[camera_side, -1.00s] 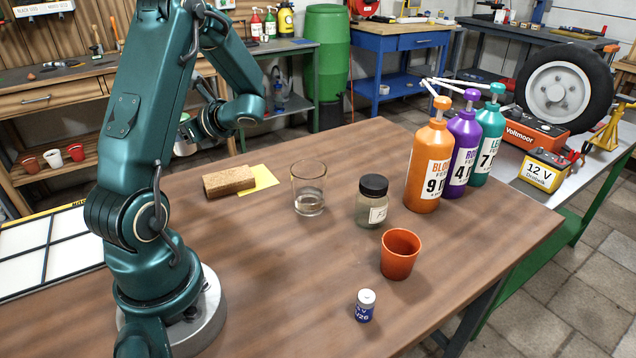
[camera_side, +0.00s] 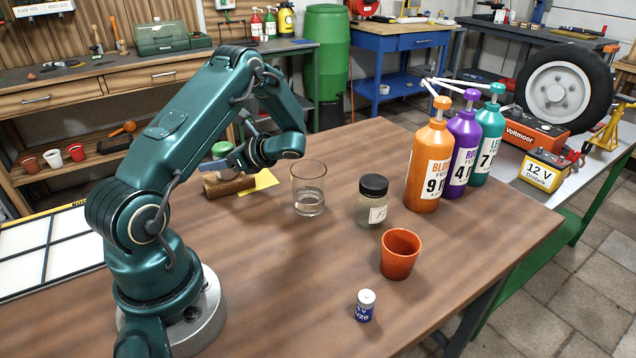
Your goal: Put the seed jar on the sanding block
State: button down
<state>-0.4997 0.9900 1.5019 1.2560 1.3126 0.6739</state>
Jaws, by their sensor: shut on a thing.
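The sanding block (camera_side: 232,187), a brown cork-like block, lies on the table right of my arm's base, partly covered by my gripper. My gripper (camera_side: 216,167) is just above the block, shut on what appears to be the seed jar (camera_side: 222,149). Only the jar's green top shows clearly; my wrist and fingers hide most of the rest. I cannot tell whether the jar touches the block.
A yellow sheet (camera_side: 264,180) lies beside the block. To the right stand a clear glass (camera_side: 309,190), a black-lidded jar (camera_side: 371,205), an orange cup (camera_side: 400,254), a small blue-and-white bottle (camera_side: 365,306) and an orange pump bottle (camera_side: 430,170). The front middle of the table is clear.

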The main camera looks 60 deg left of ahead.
jog(key=shift+f, duration=0.15)
jog(key=shift+c, duration=1.1)
grip_release()
jog(key=shift+w+r, duration=0.1)
jog(key=shift+r, duration=0.15)
jog(key=v, duration=1)
jog(key=s+d+r+n+t+h, duration=0.2)
jog(key=d+n+t+h, duration=0.1)
jog(key=d, duration=0.5)
jog(key=s+d+r+n+t+h, duration=0.2)
jog(key=d+r+n+t+h, duration=0.1)
jog(key=d, duration=0.6)
jog(key=s+d+r+n+t+h, duration=0.2)
jog(key=d+r+n+t+h, duration=0.1)
jog(key=d+n+t+h, duration=0.2)
jog(key=d+t, duration=0.2)
jog(key=d, duration=0.2)
jog(key=shift+d, duration=0.2)
